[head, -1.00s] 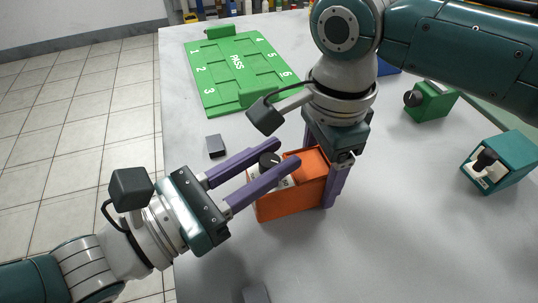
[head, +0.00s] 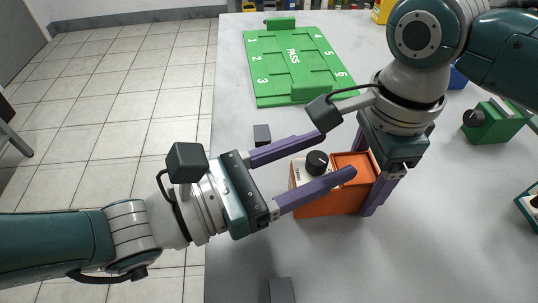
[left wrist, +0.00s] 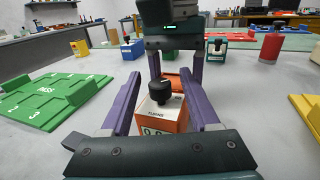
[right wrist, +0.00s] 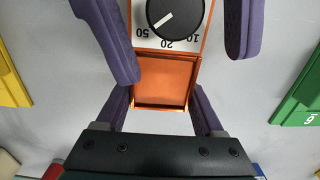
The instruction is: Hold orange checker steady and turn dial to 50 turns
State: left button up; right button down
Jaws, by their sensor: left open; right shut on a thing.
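The orange checker (head: 330,200) stands upright on the table, with a black dial (head: 317,162) and a white scale on top. In the right wrist view the white mark of the dial (right wrist: 178,10) points toward the 50. My left gripper (head: 338,156) is open, its purple fingers on either side of the dial and apart from it. The left wrist view also shows the dial (left wrist: 162,91) between them. My right gripper (head: 376,190) comes from above and is shut on the checker's end with the open orange tray (right wrist: 163,82).
A green PASS board (head: 300,65) with numbered places lies behind. A small dark block (head: 262,135) lies behind the left gripper, another (head: 281,290) at the front. A green device with a knob (head: 495,122) stands at right. The table's left edge is close.

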pick_arm(q)
jog(key=shift+a, duration=0.1)
jog(key=v, duration=1.2)
pick_arm(e)
grip_release()
